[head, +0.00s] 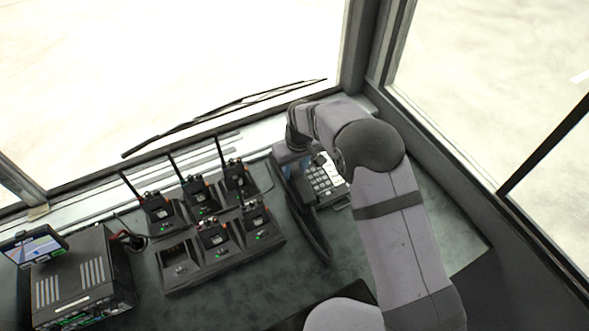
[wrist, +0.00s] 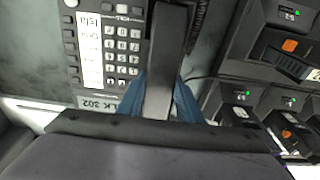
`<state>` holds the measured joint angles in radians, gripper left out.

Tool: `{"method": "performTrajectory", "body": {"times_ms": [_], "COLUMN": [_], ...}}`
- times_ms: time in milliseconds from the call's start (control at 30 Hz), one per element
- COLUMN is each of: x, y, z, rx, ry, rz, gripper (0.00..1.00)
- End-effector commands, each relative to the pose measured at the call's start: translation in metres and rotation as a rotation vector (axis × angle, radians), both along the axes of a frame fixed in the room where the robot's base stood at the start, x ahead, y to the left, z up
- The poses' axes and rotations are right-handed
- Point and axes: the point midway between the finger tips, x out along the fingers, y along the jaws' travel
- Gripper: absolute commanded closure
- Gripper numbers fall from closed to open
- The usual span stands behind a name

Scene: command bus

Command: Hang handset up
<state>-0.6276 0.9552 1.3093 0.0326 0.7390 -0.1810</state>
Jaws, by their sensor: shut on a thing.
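The dark handset (head: 312,228) is a long black bar in the head view, standing out along the left side of the desk phone (head: 322,182). In the wrist view the handset (wrist: 168,50) runs up the middle, between the blue fingers of my gripper (wrist: 160,98). My gripper is shut on the handset. The phone's keypad (wrist: 122,50) lies left of the handset in the wrist view. My arm hides part of the phone in the head view. I cannot tell whether the handset touches the phone or its cradle.
A charger rack (head: 225,259) with several handheld radios stands left of the phone, close to the handset. A black radio box (head: 85,280) with a small screen (head: 35,246) is at the far left. Windows and a ledge bound the back and right. Some desk near the front is clear.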

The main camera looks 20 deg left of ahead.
Motion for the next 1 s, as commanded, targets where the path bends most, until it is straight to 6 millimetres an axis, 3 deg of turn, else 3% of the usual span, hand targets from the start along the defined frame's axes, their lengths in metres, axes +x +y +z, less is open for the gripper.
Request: {"method": "performTrajectory", "body": {"times_ms": [900, 933, 1000], "x": [0.0002, 0.0002, 0.0001], "y": [-0.0001, -0.0001, -0.0002], "z": [-0.0016, -0.0016, -0.0016], "rx": [0.001, 0.001, 0.001], "ry": [-0.001, -0.001, -0.001], "rz": [0.000, 0.000, 0.000], "gripper": [0.98, 0.63, 0.46]}}
